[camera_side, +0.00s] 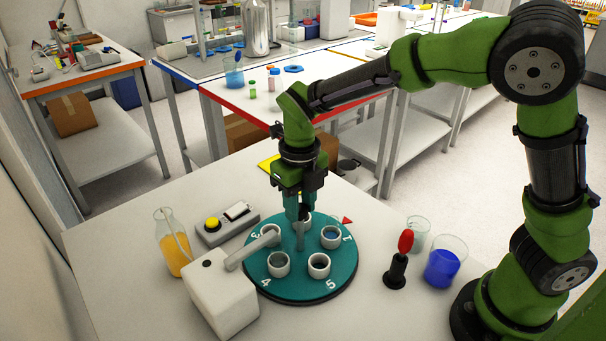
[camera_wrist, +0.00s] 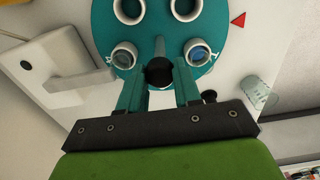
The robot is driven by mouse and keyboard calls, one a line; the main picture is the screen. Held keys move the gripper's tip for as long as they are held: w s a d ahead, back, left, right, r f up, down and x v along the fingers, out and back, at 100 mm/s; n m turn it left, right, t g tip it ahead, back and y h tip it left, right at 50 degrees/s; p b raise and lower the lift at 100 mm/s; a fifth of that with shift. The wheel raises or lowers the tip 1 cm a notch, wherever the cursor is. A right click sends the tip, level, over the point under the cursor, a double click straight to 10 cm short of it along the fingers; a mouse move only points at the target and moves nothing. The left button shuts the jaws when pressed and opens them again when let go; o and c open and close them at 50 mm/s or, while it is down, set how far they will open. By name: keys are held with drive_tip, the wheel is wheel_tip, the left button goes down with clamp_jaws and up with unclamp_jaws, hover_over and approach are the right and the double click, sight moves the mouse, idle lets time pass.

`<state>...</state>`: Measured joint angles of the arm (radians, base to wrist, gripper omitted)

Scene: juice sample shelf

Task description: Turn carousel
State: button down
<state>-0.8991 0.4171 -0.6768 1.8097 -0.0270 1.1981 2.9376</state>
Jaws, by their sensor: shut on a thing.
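The carousel (camera_side: 300,288) is a teal disc with several white cups near its rim and white numbers beside them. Number 1 is at the right, near a red triangle (camera_side: 347,220) on the table. A thin grey post with a dark knob (camera_wrist: 158,72) stands at its middle. My gripper (camera_side: 300,212) points down over the disc, its teal fingers on either side of the knob, shut on it. In the wrist view the carousel (camera_wrist: 157,28) lies beyond the fingers. One cup is mostly hidden behind my gripper in the side view.
A white box (camera_side: 222,297) reaches an arm over the disc's left side. A flask of orange liquid (camera_side: 176,255) and a yellow-button device (camera_side: 213,224) stand at the left. A red-topped black stand (camera_side: 397,265) and a blue beaker (camera_side: 444,268) stand at the right.

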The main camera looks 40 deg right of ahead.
drive_tip(key=shift+r+m, duration=0.1)
drive_tip(key=shift+m, duration=0.9)
drive_tip(key=c, duration=0.8)
unclamp_jaws()
wheel_tip(320, 180, up, 17)
drive_tip(key=shift+f, duration=0.1)
